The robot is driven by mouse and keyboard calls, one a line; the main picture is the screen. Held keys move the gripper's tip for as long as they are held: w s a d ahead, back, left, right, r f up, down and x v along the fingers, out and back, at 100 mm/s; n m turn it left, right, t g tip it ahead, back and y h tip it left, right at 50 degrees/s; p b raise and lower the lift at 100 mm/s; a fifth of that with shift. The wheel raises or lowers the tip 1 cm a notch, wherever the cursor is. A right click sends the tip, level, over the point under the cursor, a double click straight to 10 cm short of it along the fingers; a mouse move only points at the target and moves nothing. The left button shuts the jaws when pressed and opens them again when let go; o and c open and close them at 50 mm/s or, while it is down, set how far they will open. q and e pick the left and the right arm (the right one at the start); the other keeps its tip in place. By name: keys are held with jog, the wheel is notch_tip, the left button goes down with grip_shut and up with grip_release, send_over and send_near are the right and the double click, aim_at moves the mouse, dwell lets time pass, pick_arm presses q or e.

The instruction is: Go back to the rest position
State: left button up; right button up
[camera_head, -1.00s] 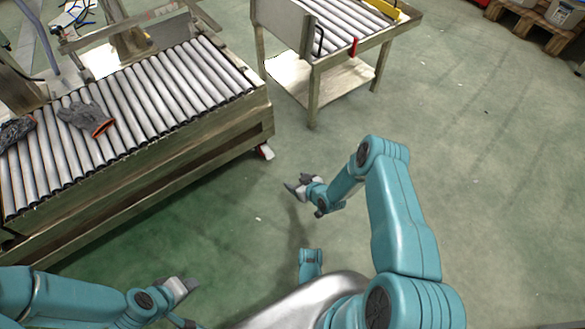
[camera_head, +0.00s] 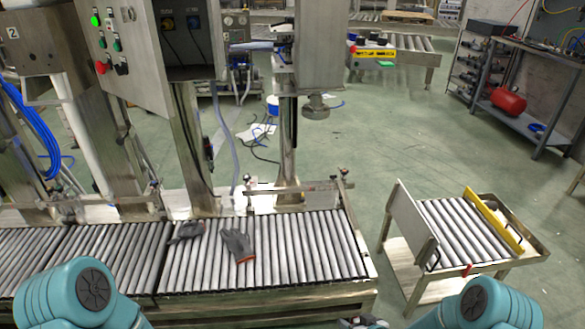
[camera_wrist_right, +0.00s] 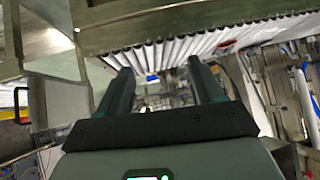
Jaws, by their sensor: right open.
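My right gripper (camera_wrist_right: 160,72) is open in the right wrist view, with its two dark fingers apart and nothing between them. In the head view only a small grey part of the right gripper (camera_head: 362,322) shows at the bottom edge, close to the front of the roller conveyor (camera_head: 300,250). My right arm shows at the bottom right. A joint of my left arm shows at the bottom left; my left gripper is out of view.
Two grey gloves lie on the conveyor, one with an orange cuff (camera_head: 237,244) and a darker one (camera_head: 186,231). A roller cart (camera_head: 465,232) with a yellow bar stands at the right. Machine columns and a control box (camera_head: 120,40) rise behind the conveyor. Green floor lies open behind the cart.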

jog(key=s+a+r+g+p, duration=0.1)
jog(key=s+a+r+p, duration=0.15)
jog(key=r, duration=0.25)
jog(key=s+a+r+g+p, duration=0.1)
jog(key=s+r+p, duration=0.25)
jog(key=r, duration=0.25)
jog(key=s+a+r+m+g+p, duration=0.1)
jog(key=s+m+g, duration=0.1)
jog(key=s, duration=0.7)
jog(key=s+a+r+m+g+p, duration=0.1)
jog(key=s+g, duration=0.3)
jog(key=s, duration=0.6)
jog(key=shift+s+a+r+m+g, duration=0.25)
jog(key=shift+r+m+g, duration=0.05)
jog(key=shift+r+m, duration=0.3)
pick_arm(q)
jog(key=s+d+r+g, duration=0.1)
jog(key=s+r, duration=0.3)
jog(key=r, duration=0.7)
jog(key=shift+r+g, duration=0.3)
pick_arm(e)
jog(key=shift+s, duration=0.1)
jog(key=shift+c, duration=0.3)
jog(key=c, duration=0.4)
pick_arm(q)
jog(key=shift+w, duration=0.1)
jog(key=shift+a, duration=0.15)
pick_arm(e)
jog(key=shift+a, duration=0.15)
